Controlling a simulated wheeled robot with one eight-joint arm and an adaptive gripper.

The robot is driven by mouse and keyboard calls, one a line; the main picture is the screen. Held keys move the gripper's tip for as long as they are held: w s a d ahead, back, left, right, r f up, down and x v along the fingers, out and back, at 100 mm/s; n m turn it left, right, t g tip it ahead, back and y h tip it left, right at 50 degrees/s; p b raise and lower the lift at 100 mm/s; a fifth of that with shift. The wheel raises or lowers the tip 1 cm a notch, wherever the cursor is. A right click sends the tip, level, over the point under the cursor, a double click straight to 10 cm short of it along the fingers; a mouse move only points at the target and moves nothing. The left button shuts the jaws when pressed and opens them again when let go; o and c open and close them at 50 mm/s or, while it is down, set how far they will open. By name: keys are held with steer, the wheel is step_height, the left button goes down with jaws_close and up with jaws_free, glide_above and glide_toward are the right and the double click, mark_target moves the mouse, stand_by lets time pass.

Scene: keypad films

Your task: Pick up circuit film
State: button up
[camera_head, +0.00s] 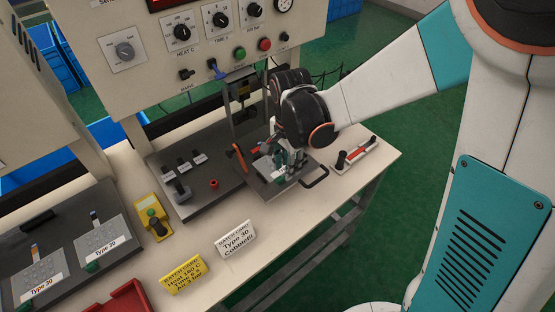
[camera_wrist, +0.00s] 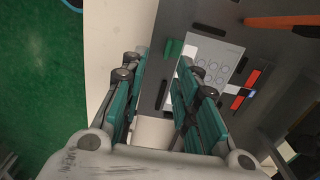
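A pale sheet with rows of circles, looking like a film (camera_wrist: 208,62), lies on the dark plate of the press, with a white label strip along one edge. In the head view this film (camera_head: 263,166) is partly hidden by my gripper (camera_head: 289,160), which is low over the plate. In the wrist view my gripper (camera_wrist: 163,62) has its two teal fingers apart with nothing seen between them. The right finger overlaps the film's edge in the picture; I cannot tell whether it touches. Two more films labelled Type 30, a left one (camera_head: 42,275) and a right one (camera_head: 98,238), lie on the dark fixture at left.
The press plate has a black handle (camera_head: 316,178) at its front. An orange-red lever (camera_head: 238,158) stands left of it. A tool in a holder (camera_head: 357,153) is at right. White (camera_head: 235,240) and yellow (camera_head: 184,274) batch cards stand at the front edge; a red tray (camera_head: 120,300) is nearby.

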steer(key=f, duration=0.1)
steer(key=f+b, duration=0.1)
steer(key=f, duration=0.1)
steer(key=f+b, duration=0.1)
steer(key=f, duration=0.1)
steer(key=shift+w+a, duration=0.25)
jaws_close()
